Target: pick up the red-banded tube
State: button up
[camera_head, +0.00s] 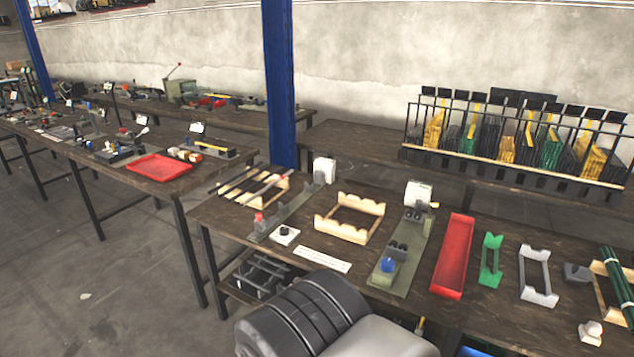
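I cannot make out a red band on any tube. Several thin tubes, dark and pale grey, lie across a wooden rack (283,184) at the left of the near workbench (340,262). Dark green tubes (613,277) lie in another wooden rack at the right edge, partly cut off by the frame. My gripper is not in view; only a dark, ribbed, rounded part and a grey part of my own arm show at the bottom middle.
Two presses (292,208) (403,247) stand on the near bench. Between them is an empty wooden cradle (350,217). To the right are a red tray (454,256), a green cradle (490,259) and a grey cradle (537,275). A blue post (280,90) rises behind.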

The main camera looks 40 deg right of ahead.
aim_at(270, 186)
jog(key=i+l+z, duration=0.15)
jog(key=i+z, duration=0.2)
jog(key=i, duration=0.15)
jog(key=i+z, duration=0.35)
jog(key=i, duration=0.15)
jog(key=i+j+z, duration=0.15)
jog(key=i+z, duration=0.2)
jog(key=i+j+z, duration=0.35)
jog(key=i, duration=0.25)
jog(key=i+j+z, duration=0.1)
jog(key=i+j, duration=0.2)
jog(key=i+j+z, duration=0.1)
jog(key=i+j, duration=0.15)
jog(key=j, duration=0.15)
jog(key=i+j+z, duration=0.1)
jog(key=j, duration=0.2)
jog(key=i+j+z, duration=0.1)
jog(key=j, duration=0.2)
jog(key=j+z, duration=0.1)
jog(key=j, duration=0.25)
jog(key=i, duration=0.05)
